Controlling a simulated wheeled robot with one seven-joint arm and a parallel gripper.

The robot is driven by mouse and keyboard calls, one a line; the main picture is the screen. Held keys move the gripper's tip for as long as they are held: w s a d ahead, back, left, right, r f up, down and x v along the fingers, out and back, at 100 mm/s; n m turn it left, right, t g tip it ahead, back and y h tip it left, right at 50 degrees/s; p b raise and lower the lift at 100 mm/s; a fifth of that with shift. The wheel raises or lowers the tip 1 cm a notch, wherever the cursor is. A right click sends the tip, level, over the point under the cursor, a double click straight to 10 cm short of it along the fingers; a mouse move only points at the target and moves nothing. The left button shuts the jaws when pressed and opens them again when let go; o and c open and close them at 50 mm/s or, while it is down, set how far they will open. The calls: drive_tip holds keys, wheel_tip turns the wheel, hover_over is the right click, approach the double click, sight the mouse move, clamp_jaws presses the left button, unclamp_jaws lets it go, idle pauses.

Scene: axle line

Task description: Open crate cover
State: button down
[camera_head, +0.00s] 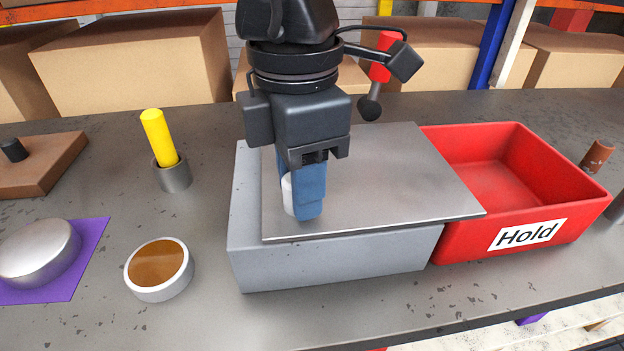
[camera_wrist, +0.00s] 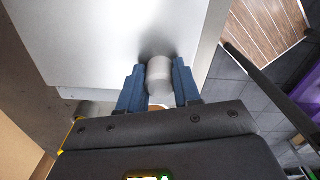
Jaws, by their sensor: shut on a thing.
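The grey crate (camera_head: 335,265) stands at the middle of the bench. Its flat grey cover (camera_head: 400,175) lies over it, offset to the right. The cover's right end reaches over the left rim of the red crate, and a strip of the grey crate's top shows at the left. My gripper (camera_head: 300,208) is above the cover's left part, with its blue fingers shut on the pale round knob (camera_head: 287,195). In the wrist view the knob (camera_wrist: 159,77) sits between both fingertips, against the cover (camera_wrist: 100,35).
The red crate (camera_head: 480,180) labelled "Hold" adjoins on the right and looks empty. At left are a yellow peg (camera_head: 158,136) in a grey holder, an amber-topped round cup (camera_head: 158,268) and a silver dome (camera_head: 38,250) on a purple mat. Cardboard boxes (camera_head: 130,62) line the back.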

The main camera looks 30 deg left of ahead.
drive_tip(key=c, duration=0.8)
unclamp_jaws()
drive_tip(key=shift+r, duration=0.1)
wheel_tip(320, 180, up, 8)
drive_tip(key=shift+f, duration=0.2)
